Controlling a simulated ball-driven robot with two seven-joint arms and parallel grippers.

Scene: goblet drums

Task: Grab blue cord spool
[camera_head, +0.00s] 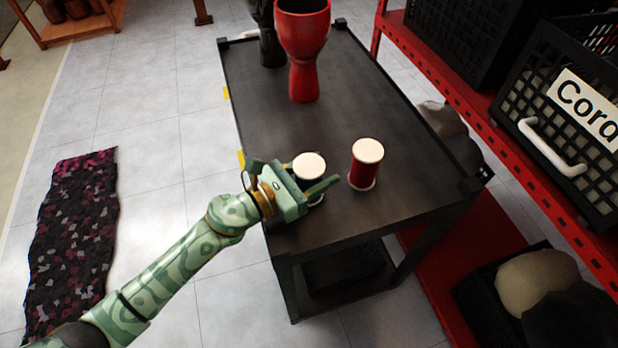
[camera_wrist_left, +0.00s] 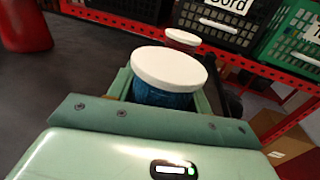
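The blue cord spool (camera_head: 310,164) stands upright near the cart's left front edge, with a white round top. Its blue cord (camera_wrist_left: 163,97) shows below that top in the left wrist view. My left gripper (camera_head: 318,178) is around the spool at cord height, one finger on each side. The fingers look very close to the cord, but I cannot tell whether they press on it. The spool's lower part is mostly hidden by the gripper. My right gripper is not in view.
A red cord spool (camera_head: 366,163) stands just right of the blue one on the dark cart (camera_head: 330,125). A red goblet drum (camera_head: 303,45) and a black one (camera_head: 268,40) stand at the back. A red shelf with black crates (camera_head: 565,110) is on the right.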

